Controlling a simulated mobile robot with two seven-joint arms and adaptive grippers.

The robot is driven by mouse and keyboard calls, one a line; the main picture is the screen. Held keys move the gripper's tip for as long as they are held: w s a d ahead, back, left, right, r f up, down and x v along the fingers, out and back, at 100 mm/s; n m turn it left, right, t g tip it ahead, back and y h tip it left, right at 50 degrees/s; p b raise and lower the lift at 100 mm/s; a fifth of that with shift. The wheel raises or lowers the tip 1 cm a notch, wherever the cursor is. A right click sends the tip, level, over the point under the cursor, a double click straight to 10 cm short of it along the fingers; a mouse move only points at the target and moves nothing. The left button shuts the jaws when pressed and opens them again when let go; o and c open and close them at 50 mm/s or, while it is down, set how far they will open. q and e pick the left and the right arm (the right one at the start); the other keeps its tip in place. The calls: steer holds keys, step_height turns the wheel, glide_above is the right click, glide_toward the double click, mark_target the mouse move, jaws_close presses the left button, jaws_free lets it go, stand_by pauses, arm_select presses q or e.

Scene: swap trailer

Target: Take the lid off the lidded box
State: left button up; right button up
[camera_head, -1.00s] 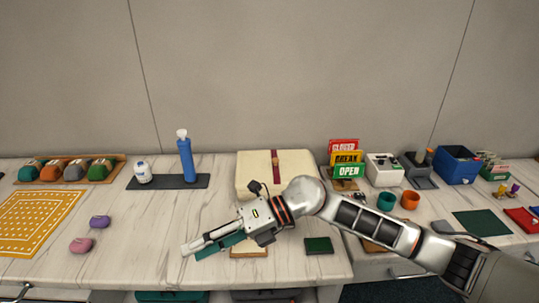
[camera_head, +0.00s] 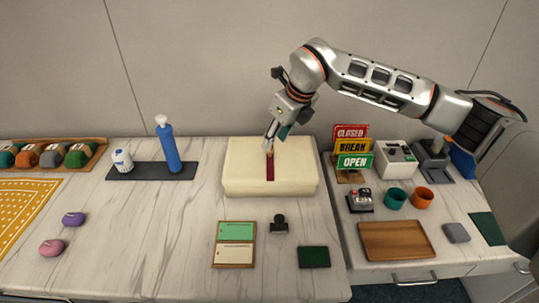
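The lidded box (camera_head: 245,180) is a cream box in the middle of the counter, with its lid (camera_head: 296,164) on top. A dark red stripe (camera_head: 270,171) runs across the lid, with a small orange-brown knob (camera_head: 269,152) at its upper end. My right gripper (camera_head: 269,146) points down at the knob, with its fingertips at or just above it. The fingers look close around the knob, but I cannot tell whether they grip it. My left gripper is not in view.
A blue bottle (camera_head: 168,148) and a white jar (camera_head: 122,161) stand on a dark mat at left. Signs (camera_head: 352,148) stand right of the box. A green-and-cream board (camera_head: 234,244), a black stamp (camera_head: 279,224) and a dark green pad (camera_head: 313,257) lie in front.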

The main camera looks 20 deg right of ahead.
mark_target(270, 155)
steer(key=x, duration=0.6)
steer(key=shift+w+d+r+p, duration=0.15)
steer(key=shift+w+d+p, duration=0.1)
steer(key=shift+w+p, duration=0.1)
steer(key=shift+c, duration=0.4)
jaws_close()
